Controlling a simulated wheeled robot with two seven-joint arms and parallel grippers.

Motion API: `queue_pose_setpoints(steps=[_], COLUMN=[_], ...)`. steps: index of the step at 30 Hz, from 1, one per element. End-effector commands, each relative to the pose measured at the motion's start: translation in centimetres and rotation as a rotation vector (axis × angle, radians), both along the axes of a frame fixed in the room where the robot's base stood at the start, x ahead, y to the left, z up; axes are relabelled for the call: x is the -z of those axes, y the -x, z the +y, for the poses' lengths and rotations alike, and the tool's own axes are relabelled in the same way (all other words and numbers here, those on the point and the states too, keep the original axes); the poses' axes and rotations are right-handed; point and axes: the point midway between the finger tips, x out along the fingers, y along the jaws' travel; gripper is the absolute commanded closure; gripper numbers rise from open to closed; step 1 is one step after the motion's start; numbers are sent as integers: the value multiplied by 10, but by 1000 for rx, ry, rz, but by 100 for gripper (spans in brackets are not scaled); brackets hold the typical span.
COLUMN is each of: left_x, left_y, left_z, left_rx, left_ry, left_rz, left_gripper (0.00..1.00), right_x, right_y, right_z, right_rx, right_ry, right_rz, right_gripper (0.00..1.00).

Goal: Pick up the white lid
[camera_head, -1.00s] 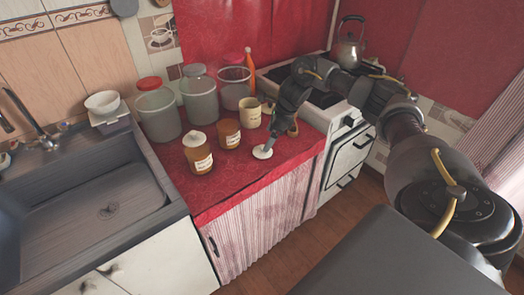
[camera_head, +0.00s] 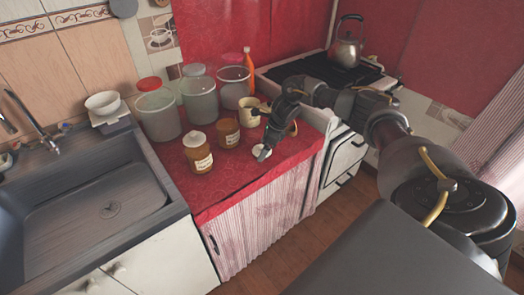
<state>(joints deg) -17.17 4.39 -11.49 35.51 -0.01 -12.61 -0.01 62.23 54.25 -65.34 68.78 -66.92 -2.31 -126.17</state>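The white lid (camera_head: 257,149) is near the front right of the red counter, partly hidden by my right gripper. My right gripper (camera_head: 264,154) points down at it, its fingertips against or just in front of the lid. The lid looks slightly tilted; I cannot tell whether the fingers are closed on it or whether it touches the counter. An amber jar (camera_head: 228,133) without a visible lid stands to its left. Another amber jar (camera_head: 199,158) with a white top stands further left. My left gripper is not in view.
A cream mug (camera_head: 248,113) stands just behind the gripper. Large clear jars (camera_head: 158,117) and an orange bottle (camera_head: 248,65) stand at the back. The stove (camera_head: 335,118) with a kettle (camera_head: 346,50) is to the right, the sink (camera_head: 95,205) to the left. The counter's front left is clear.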

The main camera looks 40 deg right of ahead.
Motion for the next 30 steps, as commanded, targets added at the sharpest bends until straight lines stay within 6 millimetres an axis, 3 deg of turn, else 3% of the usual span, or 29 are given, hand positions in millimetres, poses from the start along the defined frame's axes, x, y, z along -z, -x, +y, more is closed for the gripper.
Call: queue_pose_setpoints(steps=[1,9,23,27,30], left_x=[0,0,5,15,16], left_y=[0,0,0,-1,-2], left_z=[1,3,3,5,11], left_rx=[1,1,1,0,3], left_ry=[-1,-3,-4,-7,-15], left_rz=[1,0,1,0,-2], left_gripper=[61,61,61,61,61], right_x=[0,0,-10,-32,-55], right_y=[0,0,-1,-2,19], right_z=[0,0,0,-1,-10], right_rx=[0,0,-1,-1,0], right_ry=[0,0,0,1,3], right_rz=[0,0,-4,-8,-7], right_gripper=[21,55,59,59,59])
